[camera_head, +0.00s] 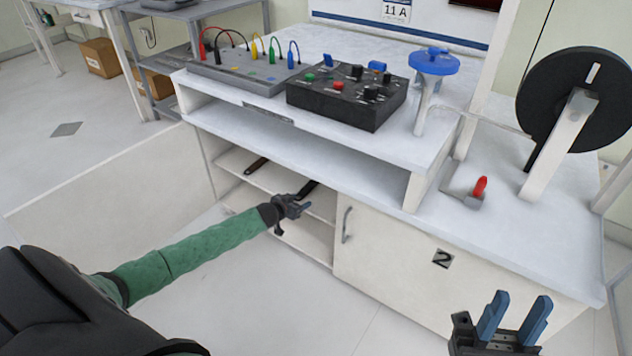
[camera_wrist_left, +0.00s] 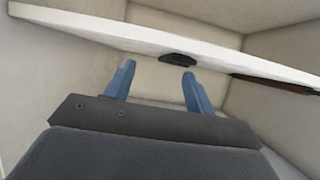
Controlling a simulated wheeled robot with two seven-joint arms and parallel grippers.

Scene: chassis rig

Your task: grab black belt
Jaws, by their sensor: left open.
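A black strip-like thing (camera_head: 306,189), which may be the black belt, lies on the upper shelf (camera_head: 268,180) of the open cabinet bay, just above my left gripper (camera_head: 297,210). In the left wrist view a black end (camera_wrist_left: 178,60) pokes over the shelf's front edge (camera_wrist_left: 130,38), just beyond the blue fingertips of my left gripper (camera_wrist_left: 158,70). Those fingers are apart with nothing between them. A dark brown strip (camera_head: 257,165) lies further left on the same shelf. My right gripper (camera_head: 516,318) is open and empty at the lower right, in front of the cabinet.
The bench holds a grey panel with coloured cables (camera_head: 245,72), a black control box (camera_head: 345,100), a blue-topped handle (camera_head: 434,62), a red lever (camera_head: 480,187) and a large black wheel (camera_head: 575,100). A closed cabinet door (camera_head: 400,260) flanks the open bay.

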